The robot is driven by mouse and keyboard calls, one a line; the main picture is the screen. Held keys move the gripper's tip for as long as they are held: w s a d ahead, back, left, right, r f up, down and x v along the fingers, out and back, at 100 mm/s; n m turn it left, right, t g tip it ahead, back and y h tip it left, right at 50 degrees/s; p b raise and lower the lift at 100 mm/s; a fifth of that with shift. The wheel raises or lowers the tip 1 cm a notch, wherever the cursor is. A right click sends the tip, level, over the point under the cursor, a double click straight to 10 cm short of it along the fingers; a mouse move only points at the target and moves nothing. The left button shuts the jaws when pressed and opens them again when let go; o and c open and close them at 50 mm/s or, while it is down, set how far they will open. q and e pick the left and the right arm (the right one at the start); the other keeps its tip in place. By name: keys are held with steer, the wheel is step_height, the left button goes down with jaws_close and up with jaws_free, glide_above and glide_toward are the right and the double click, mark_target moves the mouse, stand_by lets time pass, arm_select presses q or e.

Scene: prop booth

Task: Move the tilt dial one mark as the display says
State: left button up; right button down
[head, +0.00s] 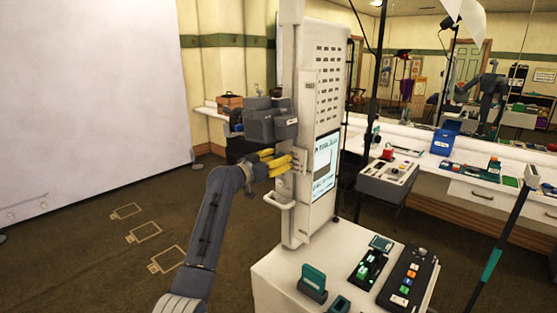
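A white upright cabinet (318,75) stands in the middle of the head view. A lit display (325,165) is set in its front; its text is too small to read. My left gripper (288,161), with yellow fingers, is at the cabinet's left side, just above a white handle (279,203). The fingertips reach a small plate on that side. I cannot make out the tilt dial; the gripper may cover it. I cannot tell whether the fingers are apart or closed on something. My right gripper is not in view.
A dark grey camera-like box (270,124) juts out left of the cabinet, above my gripper. A white counter (262,275) with button panels (408,278) stands in front. A control box (387,178) is to the right. Open floor lies to the left.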

arm_select(q)
jaws_close()
steer(key=shift+r+n, duration=0.15)
steer(key=shift+n, duration=1.95)
steer(key=shift+c, duration=1.1)
jaws_free()
steer(key=shift+a, duration=0.1)
steer(key=o, duration=0.4)
steer(key=v, duration=1.2)
